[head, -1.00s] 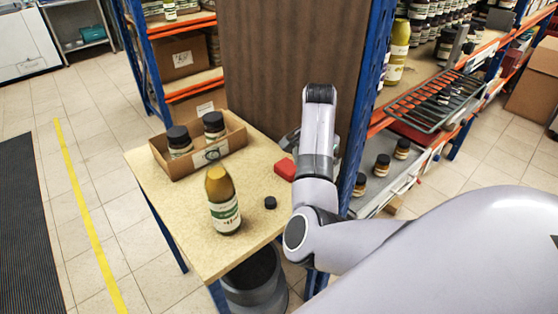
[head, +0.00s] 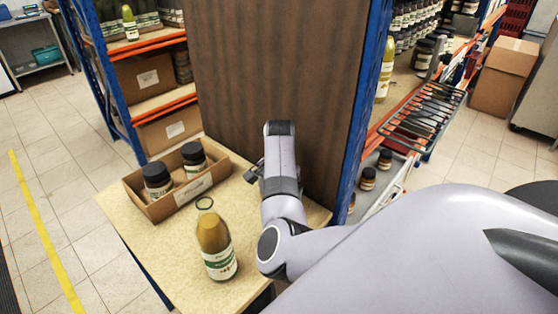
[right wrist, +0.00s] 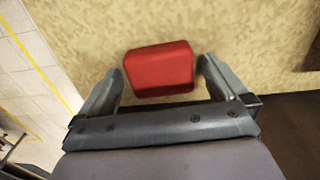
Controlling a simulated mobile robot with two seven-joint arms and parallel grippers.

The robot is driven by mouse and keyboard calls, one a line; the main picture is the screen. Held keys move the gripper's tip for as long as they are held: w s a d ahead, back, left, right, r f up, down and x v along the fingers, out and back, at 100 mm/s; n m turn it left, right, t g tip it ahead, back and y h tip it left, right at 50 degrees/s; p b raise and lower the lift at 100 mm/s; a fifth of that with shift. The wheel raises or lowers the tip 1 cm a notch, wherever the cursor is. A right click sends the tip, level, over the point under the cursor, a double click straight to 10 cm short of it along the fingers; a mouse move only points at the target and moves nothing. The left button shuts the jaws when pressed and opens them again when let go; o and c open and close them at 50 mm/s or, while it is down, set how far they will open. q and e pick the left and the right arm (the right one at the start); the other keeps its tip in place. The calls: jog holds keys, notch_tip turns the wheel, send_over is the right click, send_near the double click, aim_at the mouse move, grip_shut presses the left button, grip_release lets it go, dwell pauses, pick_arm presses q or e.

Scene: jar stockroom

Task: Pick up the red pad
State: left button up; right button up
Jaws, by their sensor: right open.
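The red pad (right wrist: 160,68) lies on the speckled tabletop in the right wrist view. It sits between the two fingers of my right gripper (right wrist: 162,74). The fingers are apart, one on each side of the pad, with a small gap showing at either side. I cannot tell how far above the table they are. In the head view my right gripper (head: 254,172) is over the table, partly behind my own arm. The pad does not show there. My left gripper is in neither view.
On the table (head: 120,214), a bottle (head: 217,249) stands left of my right arm. Behind it, an open cardboard box (head: 178,198) holds dark-lidded jars. A brown panel (head: 280,65) rises behind the table. A shelf rack (head: 425,118) with jars stands to the right.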

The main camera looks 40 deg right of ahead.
jog(key=shift+f, duration=0.25)
jog(key=c, duration=1)
notch_tip(320, 180, up, 10)
jog(key=shift+r, duration=0.1)
jog(key=shift+o, duration=0.6)
